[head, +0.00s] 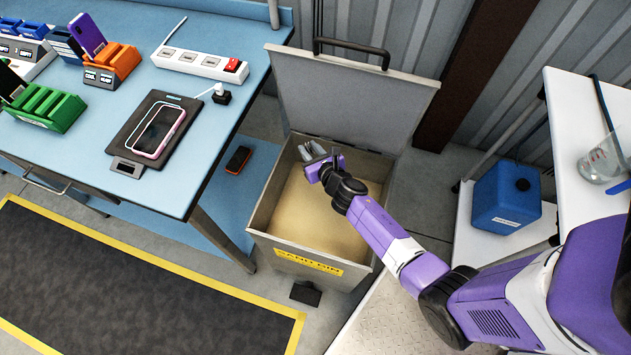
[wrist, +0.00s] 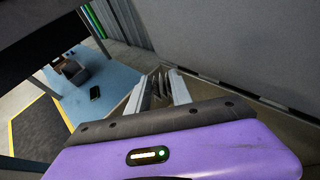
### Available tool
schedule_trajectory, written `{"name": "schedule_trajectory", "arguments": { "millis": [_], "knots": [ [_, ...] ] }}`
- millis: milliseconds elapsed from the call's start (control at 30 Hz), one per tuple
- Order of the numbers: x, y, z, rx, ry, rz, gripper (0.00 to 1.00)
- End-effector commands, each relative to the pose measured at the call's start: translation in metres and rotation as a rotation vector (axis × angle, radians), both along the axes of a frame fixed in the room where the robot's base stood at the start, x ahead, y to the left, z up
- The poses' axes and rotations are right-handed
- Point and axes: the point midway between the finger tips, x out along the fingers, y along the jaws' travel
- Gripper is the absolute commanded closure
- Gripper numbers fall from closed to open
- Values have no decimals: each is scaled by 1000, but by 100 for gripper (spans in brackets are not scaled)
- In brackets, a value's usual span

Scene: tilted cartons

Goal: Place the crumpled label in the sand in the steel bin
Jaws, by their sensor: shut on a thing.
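The steel bin (head: 285,205) stands open on the floor with its lid (head: 345,100) raised at the back. Pale sand (head: 305,215) covers its inside, and a yellow sand bin sign is on its front. My gripper (head: 314,152) reaches over the back left part of the bin. It is shut on a small greyish folded piece, the crumpled label (wrist: 160,86), which shows between the fingers in the wrist view. In the head view the label is hard to tell from the fingers. The exact height above the sand is unclear.
A blue workbench (head: 210,110) with a phone on a pad (head: 158,132), a power strip (head: 200,63) and coloured holders stands left of the bin. The raised lid closes off the back. A blue canister (head: 505,197) sits on a shelf at right.

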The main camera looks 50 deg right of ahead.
Motion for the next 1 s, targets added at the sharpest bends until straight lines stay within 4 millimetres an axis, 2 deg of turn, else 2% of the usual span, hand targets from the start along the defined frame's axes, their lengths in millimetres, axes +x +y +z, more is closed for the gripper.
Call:
{"name": "schedule_trajectory", "arguments": {
  "millis": [33, 600, 800, 1000],
  "knots": [
    [0, -1, -18, 0, 0, -2, 100],
    [0, 0, -108, 1, 1, -1, 100],
    [0, 0, -129, 0, 0, -1, 100],
    [0, 0, -134, 0, 0, 0, 100]
  ]
}}
